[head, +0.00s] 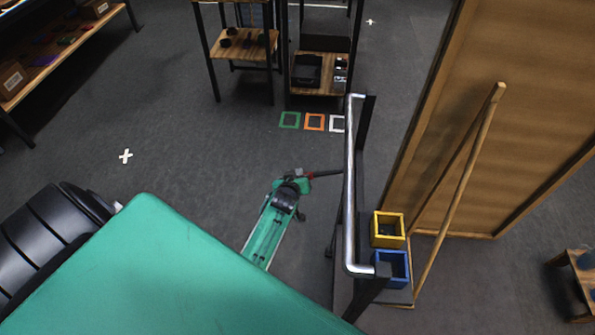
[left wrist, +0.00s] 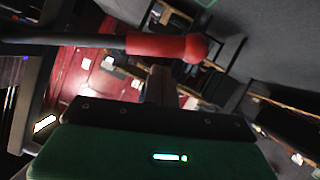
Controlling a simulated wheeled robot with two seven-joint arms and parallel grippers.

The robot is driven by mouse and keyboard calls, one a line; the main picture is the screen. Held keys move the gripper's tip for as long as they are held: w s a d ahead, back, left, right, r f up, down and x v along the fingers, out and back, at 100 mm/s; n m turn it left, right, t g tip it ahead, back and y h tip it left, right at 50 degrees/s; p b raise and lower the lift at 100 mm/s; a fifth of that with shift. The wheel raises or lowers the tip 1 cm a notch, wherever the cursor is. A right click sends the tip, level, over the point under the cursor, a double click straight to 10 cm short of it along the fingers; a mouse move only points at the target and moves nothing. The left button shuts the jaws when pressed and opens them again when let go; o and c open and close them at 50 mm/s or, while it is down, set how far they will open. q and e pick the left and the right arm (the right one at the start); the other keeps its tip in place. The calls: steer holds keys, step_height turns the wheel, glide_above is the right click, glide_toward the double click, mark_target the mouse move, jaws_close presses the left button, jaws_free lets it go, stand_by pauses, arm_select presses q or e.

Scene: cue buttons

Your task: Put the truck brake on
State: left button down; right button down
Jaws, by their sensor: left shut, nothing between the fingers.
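The truck (head: 357,180) stands right of centre in the head view, with a tall silver push handle and a dark frame. A dark brake lever with a red grip (head: 311,174) sticks out from its left side. In the left wrist view the red grip (left wrist: 168,47) lies across the top, with its dark rod running left. My left gripper (head: 301,184) is shut and empty, right beside the red end of the lever. Its fingers (left wrist: 160,84) point at the grip in the left wrist view; I cannot tell whether they touch it. My right gripper is not in view.
A yellow bin (head: 388,230) and a blue bin (head: 394,268) sit on the truck. A leaning wooden pole (head: 462,185) and a large brown panel (head: 510,110) stand to its right. Shelves (head: 240,42) stand at the back.

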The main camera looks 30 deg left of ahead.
arm_select(q)
steer(key=shift+d+f+b, duration=0.15)
steer(key=shift+f+b, duration=0.15)
steer(key=shift+f, duration=0.35)
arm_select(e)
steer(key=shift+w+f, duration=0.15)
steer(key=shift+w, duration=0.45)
